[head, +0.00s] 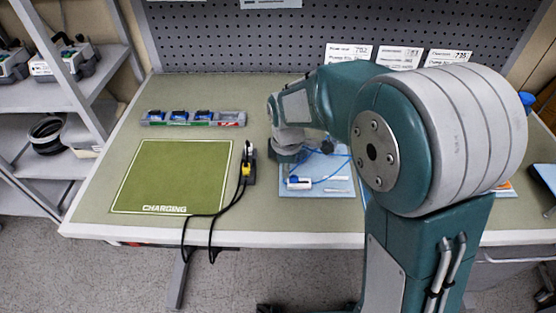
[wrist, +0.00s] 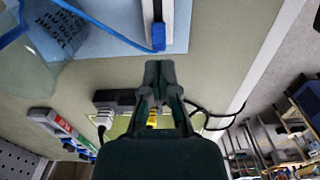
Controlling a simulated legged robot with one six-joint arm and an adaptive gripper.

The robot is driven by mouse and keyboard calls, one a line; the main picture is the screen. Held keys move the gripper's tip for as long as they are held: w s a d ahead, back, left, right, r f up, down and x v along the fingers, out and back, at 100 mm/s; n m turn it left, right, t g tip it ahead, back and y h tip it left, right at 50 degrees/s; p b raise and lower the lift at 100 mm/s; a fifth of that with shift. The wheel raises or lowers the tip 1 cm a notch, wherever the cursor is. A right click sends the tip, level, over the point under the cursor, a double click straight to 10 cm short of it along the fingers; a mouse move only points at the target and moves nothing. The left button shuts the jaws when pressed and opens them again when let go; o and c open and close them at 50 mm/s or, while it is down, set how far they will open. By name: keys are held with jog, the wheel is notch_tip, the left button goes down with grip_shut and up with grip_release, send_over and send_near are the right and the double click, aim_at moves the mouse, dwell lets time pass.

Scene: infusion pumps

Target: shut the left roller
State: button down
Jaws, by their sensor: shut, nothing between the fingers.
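A white roller clamp (head: 299,184) with a blue part lies on a light blue mat (head: 342,188), left of the middle of the table. The clamp also shows at the top of the wrist view (wrist: 147,18), with a blue piece at its near end and blue tubing beside it. Whether its roller is open or shut cannot be told. My gripper (wrist: 160,66) is shut and empty. In the wrist view its fingertips appear just below the clamp's blue end, apart from it in the picture. In the head view my arm hides most of the gripper and the right part of the mat.
A clear bag (wrist: 45,45) with print is beside the clamp in the wrist view. A green charging pad (head: 172,178) and a grey strip holding blue items (head: 192,118) are on the left. A black power block (head: 249,168) with cables stands between pad and mat.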

jog(key=shift+d+f, duration=0.2)
